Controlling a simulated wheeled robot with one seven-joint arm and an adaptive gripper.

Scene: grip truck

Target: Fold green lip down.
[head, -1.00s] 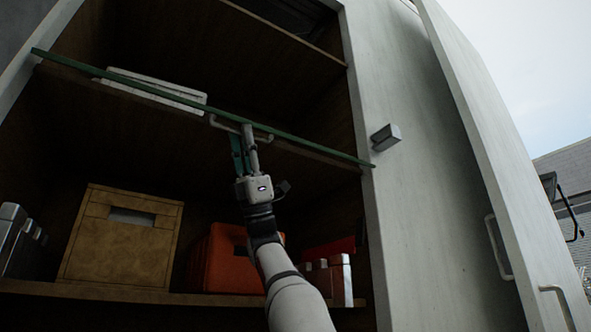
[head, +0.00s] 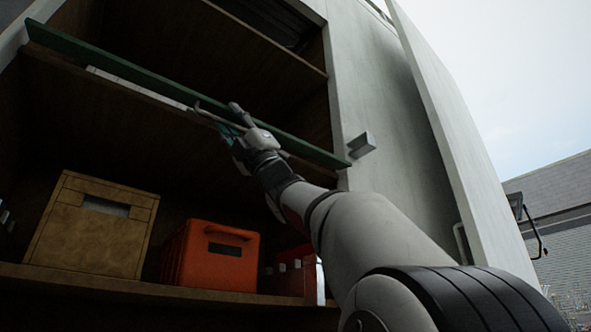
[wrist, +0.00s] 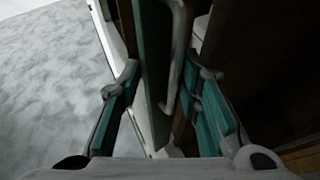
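The green lip (head: 110,65) is a long narrow panel along the front of the upper shelf. It slants down from upper left to right in the head view, and its broad face partly shows. A pale bar handle (head: 207,113) is on it. My gripper (head: 234,123) is at the lip's middle, reaching in from the lower right. In the wrist view, the lip (wrist: 151,55) and its handle (wrist: 181,45) stand between my open fingers (wrist: 160,75). Gaps show beside both fingers; light contact cannot be ruled out.
The lower shelf holds a tan box (head: 93,225), an orange case (head: 215,258) and a red-and-grey item (head: 298,272). A grey block (head: 361,145) juts from the cabinet wall by the lip's right end. An open white door (head: 450,130) stands at right.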

